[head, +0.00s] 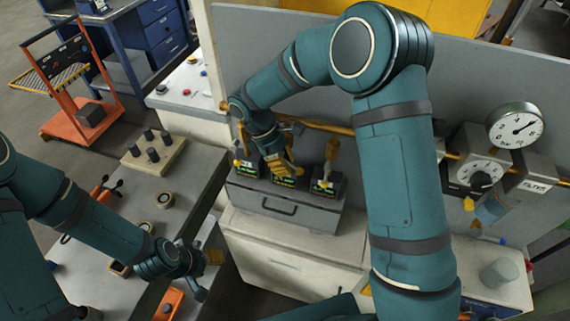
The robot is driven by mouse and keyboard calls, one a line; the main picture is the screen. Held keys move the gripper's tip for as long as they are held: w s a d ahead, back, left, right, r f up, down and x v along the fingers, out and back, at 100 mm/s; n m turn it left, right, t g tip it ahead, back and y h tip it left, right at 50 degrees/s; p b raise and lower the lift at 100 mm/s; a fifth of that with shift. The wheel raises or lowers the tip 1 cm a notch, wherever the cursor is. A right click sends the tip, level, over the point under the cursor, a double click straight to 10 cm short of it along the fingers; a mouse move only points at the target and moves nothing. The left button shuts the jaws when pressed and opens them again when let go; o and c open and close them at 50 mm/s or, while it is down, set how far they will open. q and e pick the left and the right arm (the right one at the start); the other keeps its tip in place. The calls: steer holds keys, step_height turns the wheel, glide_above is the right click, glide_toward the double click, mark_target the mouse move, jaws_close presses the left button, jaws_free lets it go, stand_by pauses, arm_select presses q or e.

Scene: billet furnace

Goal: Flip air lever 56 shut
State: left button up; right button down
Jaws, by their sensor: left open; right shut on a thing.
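Three air lever units stand in a row on a grey box under the yellow pipe. The left lever (243,137) and the right lever (331,150) have yellow handles that stand up. Their green label text is too small to read, so I cannot tell which is lever 56. My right gripper (284,168) reaches down onto the middle unit (284,181) and is shut on its lever, which it mostly hides. My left gripper (208,272) is open and empty, low at the bench edge, apart from the levers.
A pressure gauge (515,126) and a dial (479,172) are on the panel at right. A peg block (153,156) and loose parts lie on the left bench (200,165). An orange cart (90,112) stands behind it. A gap separates bench and cabinet (285,262).

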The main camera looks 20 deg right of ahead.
steer(key=shift+r+p, duration=0.35)
steer(key=shift+r, duration=0.3)
step_height(320, 180, down, 5)
steer(key=a+b, duration=0.2)
steer(key=b, duration=0.1)
steer(key=w+a+r, duration=0.5)
steer(key=r, duration=0.2)
steer(key=shift+a+r+p, duration=0.15)
steer(key=shift+a+p, duration=0.25)
steer(key=shift+p, duration=0.05)
